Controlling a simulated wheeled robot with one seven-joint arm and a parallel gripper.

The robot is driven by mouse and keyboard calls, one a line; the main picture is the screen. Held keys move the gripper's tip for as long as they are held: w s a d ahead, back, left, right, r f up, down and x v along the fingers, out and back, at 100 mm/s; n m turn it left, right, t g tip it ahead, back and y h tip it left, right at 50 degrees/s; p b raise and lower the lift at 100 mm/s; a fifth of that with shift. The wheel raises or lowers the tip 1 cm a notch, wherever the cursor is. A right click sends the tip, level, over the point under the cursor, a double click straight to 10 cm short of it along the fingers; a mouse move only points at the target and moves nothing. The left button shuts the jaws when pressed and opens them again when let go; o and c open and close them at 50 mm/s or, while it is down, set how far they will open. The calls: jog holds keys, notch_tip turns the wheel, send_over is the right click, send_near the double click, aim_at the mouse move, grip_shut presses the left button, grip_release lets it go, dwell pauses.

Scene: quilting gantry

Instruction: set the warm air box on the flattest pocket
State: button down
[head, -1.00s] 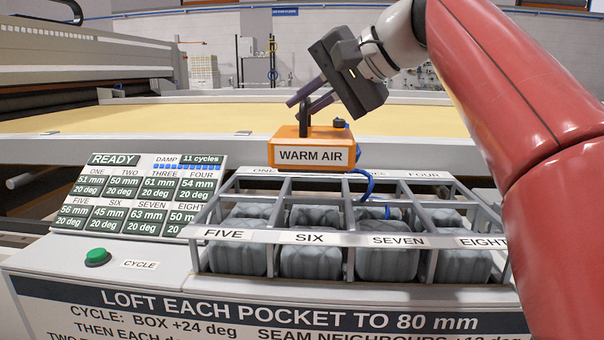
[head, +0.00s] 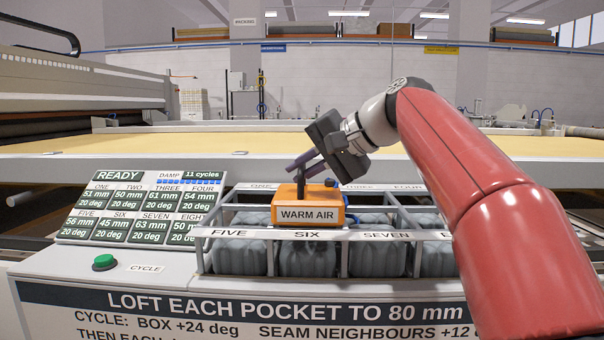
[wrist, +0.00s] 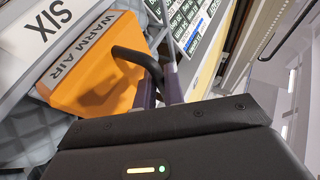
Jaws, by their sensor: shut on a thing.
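The orange warm air box (head: 308,212) is at pocket SIX in the front row, just behind the SIX label, with the grey SIX pocket (head: 307,258) below it. My gripper (head: 300,168) is shut on the box's black handle, above the box. In the wrist view the box (wrist: 95,75) lies beside the SIX label, and the handle (wrist: 140,62) runs between the fingers. Whether the box's underside touches the pocket is hidden. The display board (head: 140,208) reads READY and lists SIX at 45 mm, the lowest height I can read; EIGHT is partly covered.
The white rack frame (head: 400,236) has raised bars around the pockets, with FIVE (head: 240,252) and SEVEN (head: 378,257) on either side. A green cycle button (head: 104,262) sits at the front left. A yellow quilting bed (head: 120,143) stretches behind.

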jog(key=c, duration=1.9)
grip_release()
jog(key=shift+f, duration=0.2)
jog(key=shift+c, duration=0.2)
jog(key=o, duration=0.4)
jog(key=shift+o, duration=0.2)
jog(key=shift+r, duration=0.1)
jog(key=shift+r, duration=0.25)
jog(key=p+v, duration=0.1)
jog(key=v, duration=1.1)
jog(key=shift+p, duration=0.4)
jog(key=shift+f, duration=0.2)
